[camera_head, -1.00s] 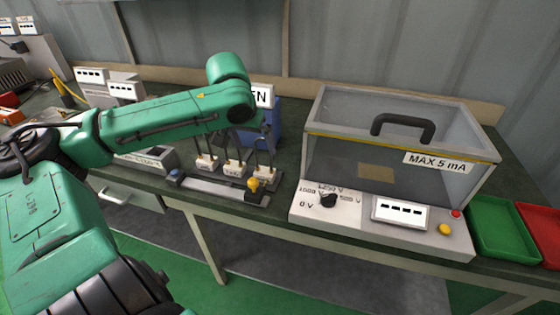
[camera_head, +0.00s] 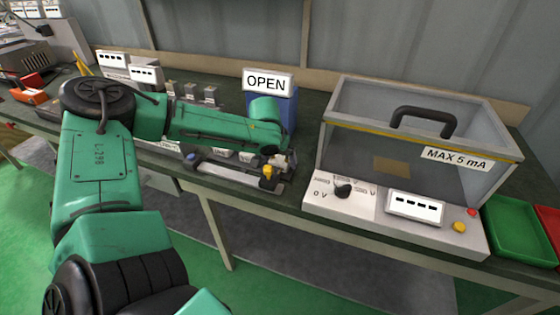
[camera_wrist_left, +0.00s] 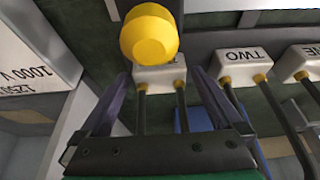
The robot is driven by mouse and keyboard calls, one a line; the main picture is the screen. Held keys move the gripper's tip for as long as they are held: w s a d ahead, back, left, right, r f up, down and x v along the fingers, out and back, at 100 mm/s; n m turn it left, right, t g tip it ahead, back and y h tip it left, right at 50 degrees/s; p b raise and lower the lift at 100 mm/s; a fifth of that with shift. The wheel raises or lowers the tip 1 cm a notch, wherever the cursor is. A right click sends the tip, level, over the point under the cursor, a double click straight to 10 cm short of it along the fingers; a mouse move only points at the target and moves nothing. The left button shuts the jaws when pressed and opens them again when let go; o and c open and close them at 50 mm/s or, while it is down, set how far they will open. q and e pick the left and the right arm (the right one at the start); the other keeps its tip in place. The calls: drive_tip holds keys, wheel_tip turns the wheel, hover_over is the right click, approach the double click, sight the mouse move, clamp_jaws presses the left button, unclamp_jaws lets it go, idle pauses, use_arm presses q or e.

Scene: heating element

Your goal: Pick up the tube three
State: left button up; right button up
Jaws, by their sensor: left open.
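Tube three (camera_wrist_left: 160,75), a white labelled block with two dark rods on yellow collars, is nearest the yellow knob in the left wrist view. Its label is partly covered. My left gripper (camera_wrist_left: 160,82) is open, one finger on each side of this block and its rods, with no clear contact visible. In the head view the left gripper (camera_head: 281,160) is at the right end of the tube row, and my arm hides most of tube three. Tube two (camera_wrist_left: 245,64), marked TWO, stands to its right in the wrist view. Another similar tube (camera_wrist_left: 305,62) is farther right.
A yellow knob (camera_head: 267,171) sits on the grey rail (camera_head: 225,172) in front of the tubes. A blue box (camera_head: 289,108) with an OPEN sign (camera_head: 267,82) stands behind. The clear-lidded tester (camera_head: 345,205) is close on the right, with a green tray (camera_head: 520,230) beyond.

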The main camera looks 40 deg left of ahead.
use_arm(q)
drive_tip(key=shift+r, duration=0.1)
drive_tip(key=c, duration=1.4)
drive_tip(key=shift+c, duration=0.2)
drive_tip(key=shift+r, duration=0.15)
